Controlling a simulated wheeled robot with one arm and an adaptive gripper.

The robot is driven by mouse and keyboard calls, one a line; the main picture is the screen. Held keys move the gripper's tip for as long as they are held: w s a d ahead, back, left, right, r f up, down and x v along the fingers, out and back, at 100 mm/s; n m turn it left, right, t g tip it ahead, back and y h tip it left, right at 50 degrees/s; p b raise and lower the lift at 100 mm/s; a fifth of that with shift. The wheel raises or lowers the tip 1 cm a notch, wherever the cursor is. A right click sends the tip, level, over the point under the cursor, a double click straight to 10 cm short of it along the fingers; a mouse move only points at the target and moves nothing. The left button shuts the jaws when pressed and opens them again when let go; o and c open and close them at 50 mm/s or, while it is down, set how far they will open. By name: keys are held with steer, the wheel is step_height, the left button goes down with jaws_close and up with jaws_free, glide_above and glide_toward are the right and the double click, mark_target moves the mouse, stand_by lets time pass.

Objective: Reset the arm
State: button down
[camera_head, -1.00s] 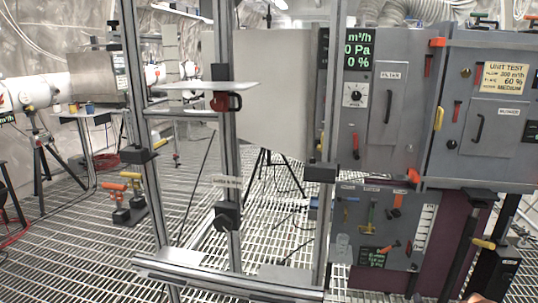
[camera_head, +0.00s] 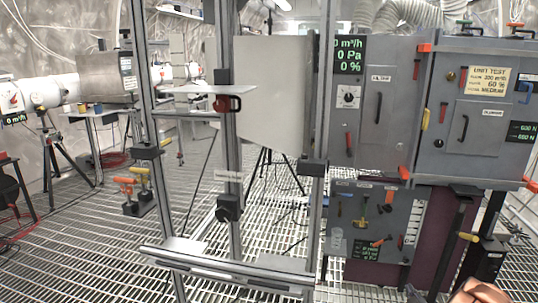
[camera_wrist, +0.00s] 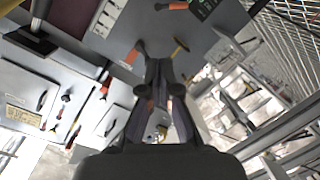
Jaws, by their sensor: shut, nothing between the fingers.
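My gripper (camera_wrist: 159,72) shows in the middle of the wrist view, with its dark fingers together and nothing held between them. Behind it in that view is the grey tool board (camera_wrist: 140,25) with orange-handled tools, seen upside down. In the head view the gripper is not clearly visible. An orange-tan shape (camera_head: 480,292) at the bottom right edge is cut off, and I cannot tell what it is.
An aluminium frame (camera_head: 225,280) with a small shelf (camera_head: 205,90) and a red mug (camera_head: 228,103) stands ahead. Grey cabinets (camera_head: 400,135) with handles and the tool board (camera_head: 350,240) are on the right. Grated floor (camera_head: 90,255) is open at left.

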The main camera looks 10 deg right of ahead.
steer(key=w+a+r+g+y+p, duration=0.2)
steer(key=w+a+r+p, duration=0.25)
steer(key=a+r, duration=0.55)
steer(key=w+a+r+g+y+p, duration=0.3)
steer(key=a+r+p, duration=0.2)
steer(key=a+r, duration=0.55)
steer(key=s+a+r+g+y+p, duration=0.1)
steer(key=s+a+r+g+p, duration=0.15)
steer(key=s+a+r, duration=0.4)
steer(key=s+a+r+g+p, duration=0.2)
steer(key=s+a+r+p, duration=0.15)
steer(key=a+r, duration=0.45)
steer(key=s+a+r+m+g+p, duration=0.1)
steer(key=s+a+r, duration=0.4)
steer(key=s, duration=0.6)
steer(key=s+a+r+m+g+y+p, duration=0.1)
steer(key=s+a+r+g+p, duration=0.2)
steer(key=s+a+r+p, duration=0.2)
steer(key=s+a+r+g+p, duration=0.3)
steer(key=s+r, duration=0.7)
steer(key=s, duration=0.8)
steer(key=a+p, duration=0.1)
steer(key=a, duration=0.1)
steer(key=shift+s+a+m+p, duration=0.25)
steer(key=shift+a+m+p, duration=0.1)
steer(key=shift+m, duration=0.05)
